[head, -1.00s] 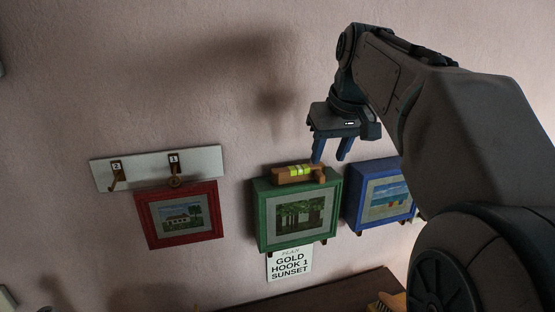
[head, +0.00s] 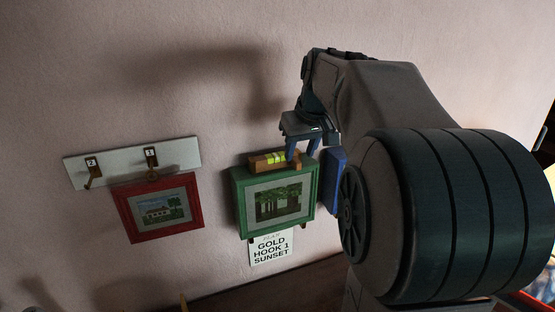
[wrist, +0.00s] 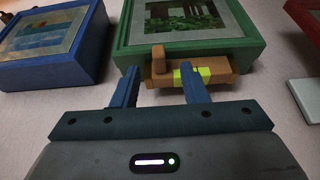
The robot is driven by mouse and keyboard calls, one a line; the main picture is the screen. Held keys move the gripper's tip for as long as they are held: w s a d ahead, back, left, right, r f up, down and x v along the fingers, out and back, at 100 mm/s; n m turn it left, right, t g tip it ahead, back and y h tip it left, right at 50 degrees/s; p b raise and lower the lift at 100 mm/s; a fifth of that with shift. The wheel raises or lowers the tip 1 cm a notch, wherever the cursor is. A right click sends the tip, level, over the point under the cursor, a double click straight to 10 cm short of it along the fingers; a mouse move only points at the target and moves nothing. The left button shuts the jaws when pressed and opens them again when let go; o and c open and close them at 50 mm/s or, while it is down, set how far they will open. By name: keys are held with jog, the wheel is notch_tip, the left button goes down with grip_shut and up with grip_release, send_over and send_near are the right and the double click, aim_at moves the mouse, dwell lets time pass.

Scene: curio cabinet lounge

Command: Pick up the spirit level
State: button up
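The spirit level (head: 268,160) is a brown wooden block with a yellow-green vial. It rests on the top edge of the green-framed picture (head: 241,200). My gripper (head: 302,150) is open, its two blue fingers hanging just above the level's right end. In the wrist view the gripper (wrist: 160,74) has its fingers apart, with nothing held. There the level (wrist: 222,66) lies beyond the fingertips, its peg end showing between them and one finger overlapping the vial. I cannot tell whether a finger touches it.
A blue-framed picture (wrist: 60,60) hangs beside the green one. A red-framed picture (head: 133,222) hangs below a white hook rail (head: 120,160) with numbered hooks. The wall above is bare.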

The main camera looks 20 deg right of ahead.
aim_at(297, 160)
jog(key=shift+x, duration=1.7)
jog(key=shift+w+d, duration=0.1)
jog(key=shift+w, duration=0.05)
jog(key=shift+c, duration=0.3)
grip_shut()
jog(key=shift+r, duration=0.15)
